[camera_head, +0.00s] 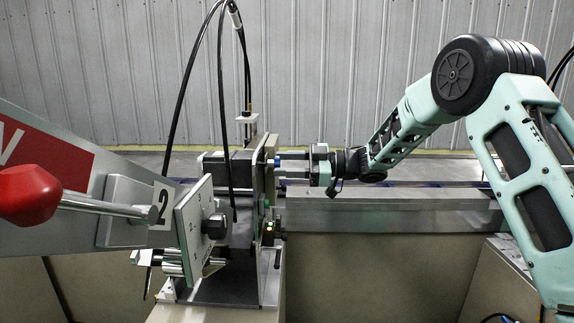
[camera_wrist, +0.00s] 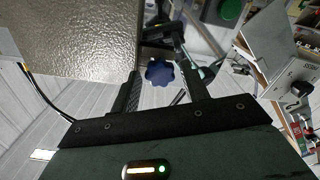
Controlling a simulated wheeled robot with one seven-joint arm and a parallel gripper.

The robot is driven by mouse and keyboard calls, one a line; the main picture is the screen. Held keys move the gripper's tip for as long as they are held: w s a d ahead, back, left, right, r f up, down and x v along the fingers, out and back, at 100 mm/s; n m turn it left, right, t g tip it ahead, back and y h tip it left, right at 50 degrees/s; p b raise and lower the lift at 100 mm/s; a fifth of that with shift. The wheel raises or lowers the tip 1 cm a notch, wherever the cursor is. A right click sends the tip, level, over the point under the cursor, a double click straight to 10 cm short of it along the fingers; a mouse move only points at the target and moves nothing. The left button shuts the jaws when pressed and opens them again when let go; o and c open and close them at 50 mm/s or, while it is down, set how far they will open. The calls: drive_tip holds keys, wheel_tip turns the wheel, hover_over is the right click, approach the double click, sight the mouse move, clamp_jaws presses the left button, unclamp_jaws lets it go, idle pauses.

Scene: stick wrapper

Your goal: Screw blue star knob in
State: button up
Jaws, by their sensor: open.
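The dark blue star knob (camera_wrist: 158,73) shows face-on in the wrist view, near the end of the gap between my two fingers. A gap shows between the knob and the fingers, and I see no clear contact. My gripper (camera_wrist: 160,76) is open. In the head view, my gripper (camera_head: 287,166) reaches in from the right, level, with its fingers at the right side of the machine plate (camera_head: 268,188). A small blue spot, likely the knob (camera_head: 277,160), shows there by the fingertips. How deep the knob sits in its hole is hidden.
Black cables (camera_head: 222,100) loop above the machine. A metal ledge (camera_head: 390,210) runs below my arm. A green button (camera_wrist: 229,10) shows in the wrist view.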

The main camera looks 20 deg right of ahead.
drive_tip(key=c, duration=0.9)
drive_tip(key=shift+o, duration=0.2)
drive_tip(key=m+p, duration=2.3)
drive_tip(key=p, duration=0.2)
